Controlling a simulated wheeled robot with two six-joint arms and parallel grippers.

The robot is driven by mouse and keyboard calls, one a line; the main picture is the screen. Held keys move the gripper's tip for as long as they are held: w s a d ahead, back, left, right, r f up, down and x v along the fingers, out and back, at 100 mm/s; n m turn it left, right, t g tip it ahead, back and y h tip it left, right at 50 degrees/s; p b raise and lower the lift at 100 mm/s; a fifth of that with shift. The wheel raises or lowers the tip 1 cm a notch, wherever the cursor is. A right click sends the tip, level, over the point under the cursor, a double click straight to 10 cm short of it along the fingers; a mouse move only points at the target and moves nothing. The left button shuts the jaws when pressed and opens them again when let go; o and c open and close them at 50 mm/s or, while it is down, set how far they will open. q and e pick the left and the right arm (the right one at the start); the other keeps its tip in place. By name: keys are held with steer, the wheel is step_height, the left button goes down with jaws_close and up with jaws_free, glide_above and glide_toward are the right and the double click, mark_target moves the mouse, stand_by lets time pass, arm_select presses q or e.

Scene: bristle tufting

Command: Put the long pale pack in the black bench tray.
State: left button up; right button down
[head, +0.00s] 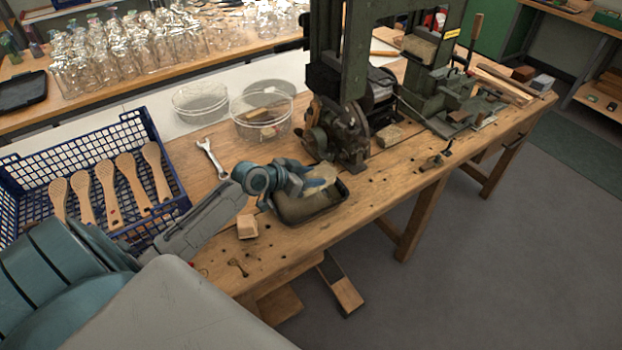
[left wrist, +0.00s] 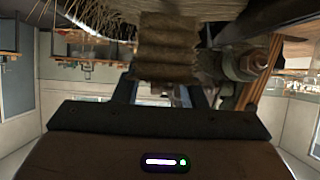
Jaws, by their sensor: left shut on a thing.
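The black bench tray (head: 338,199) sits on the wooden bench near its front edge. My left gripper (head: 308,182) is over the tray, shut on the long pale pack (head: 322,175). The pack is held above the tray opening; in the head view the gripper partly hides it. In the left wrist view the pack (left wrist: 166,52) shows as a tan ribbed bundle between the fingers, with loose bristles at upper left. Whether the pack touches the tray I cannot tell. My right gripper is not in view.
A dark green machine (head: 340,120) stands right behind the tray. A blue crate (head: 90,150) with several wooden brush handles is at left. A small wood block (head: 247,227) lies left of the tray. Wire baskets (head: 262,115) and a wrench (head: 212,158) lie behind.

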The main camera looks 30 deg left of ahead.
arm_select(q)
steer(key=shift+f, duration=1.05)
steer(key=shift+f+b, duration=0.55)
steer(key=shift+f, duration=0.1)
steer(key=o, duration=1)
steer(key=shift+r, duration=0.1)
steer(key=shift+r+p, duration=0.6)
steer(key=shift+p, duration=0.1)
steer(key=v, duration=1.2)
steer(key=shift+s+d, duration=0.1)
